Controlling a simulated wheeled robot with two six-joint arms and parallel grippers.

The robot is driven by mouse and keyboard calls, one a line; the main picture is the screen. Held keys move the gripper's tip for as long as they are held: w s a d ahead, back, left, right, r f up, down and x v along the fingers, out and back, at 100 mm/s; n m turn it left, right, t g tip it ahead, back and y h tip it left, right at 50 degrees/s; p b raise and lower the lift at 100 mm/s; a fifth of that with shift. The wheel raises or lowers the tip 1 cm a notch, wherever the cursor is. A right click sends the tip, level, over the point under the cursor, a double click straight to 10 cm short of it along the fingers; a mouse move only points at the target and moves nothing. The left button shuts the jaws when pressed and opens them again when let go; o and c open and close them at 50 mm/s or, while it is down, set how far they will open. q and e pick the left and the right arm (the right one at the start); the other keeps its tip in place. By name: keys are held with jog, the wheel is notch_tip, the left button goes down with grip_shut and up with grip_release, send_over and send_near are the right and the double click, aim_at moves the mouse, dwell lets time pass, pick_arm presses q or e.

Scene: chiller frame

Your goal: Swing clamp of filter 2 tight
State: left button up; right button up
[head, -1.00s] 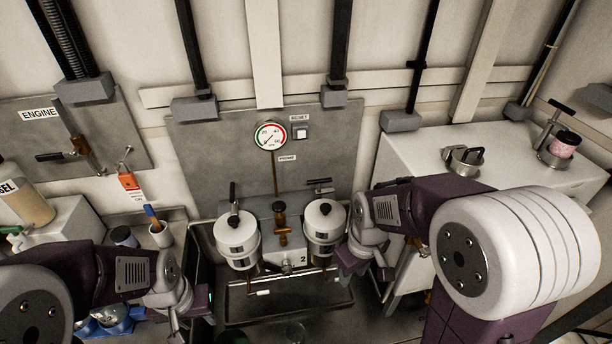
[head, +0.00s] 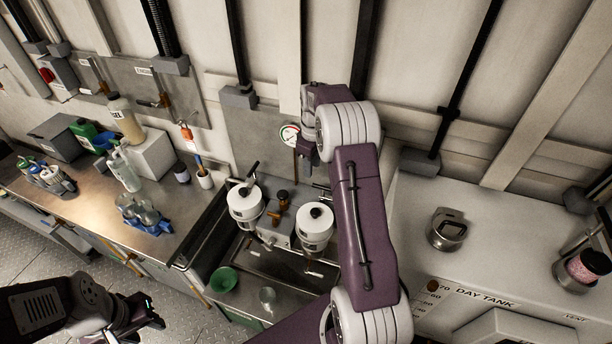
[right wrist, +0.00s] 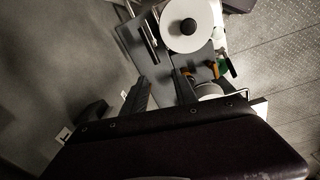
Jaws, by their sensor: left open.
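Filter 2 (head: 315,228), the right of two white-lidded canisters, stands in the metal tray. Its lid has a black knob. A dark handle (head: 322,190) shows behind it, partly hidden by my right arm; whether the clamp is tight cannot be told. My right gripper (head: 306,150) is up near the gauge, behind and above the filters, mostly hidden by its wrist. In the right wrist view its fingers (right wrist: 160,93) are apart and empty, with a white lid (right wrist: 180,38) and a thin bar (right wrist: 152,38) beyond. My left gripper (head: 152,312) is open and empty at lower left.
The other filter (head: 245,205) stands left, with a black handle (head: 250,176) behind it. A brass valve (head: 281,205) sits between them. The gauge (head: 289,134) is on the back panel. The day tank (head: 470,270) is right.

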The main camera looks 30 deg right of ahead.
aim_at(324, 187)
jog(key=s+d+p, duration=0.1)
jog(key=s+d, duration=0.1)
jog(key=shift+s+d+m+g+p, duration=0.1)
jog(key=shift+d+m+g+p, duration=0.2)
jog(key=shift+d, duration=0.05)
jog(key=shift+s+d+f, duration=0.15)
jog(key=shift+d+f, duration=0.05)
jog(key=shift+d, duration=0.1)
jog(key=shift+w+a+p, duration=0.1)
jog(key=shift+w+p, duration=0.2)
jog(key=shift+w, duration=0.05)
jog(key=f, duration=0.1)
jog(key=f+p, duration=0.1)
jog(key=f, duration=0.1)
jog(key=s+f, duration=0.1)
jog(key=f, duration=0.1)
jog(key=shift+p, duration=0.4)
jog(key=f, duration=0.2)
jog(key=f+p, duration=0.1)
jog(key=f, duration=0.1)
jog(key=shift+w, duration=0.35)
pick_arm(q)
notch_tip(324, 187, up, 6)
jog(key=shift+s, duration=0.3)
pick_arm(e)
jog(key=shift+s, duration=0.1)
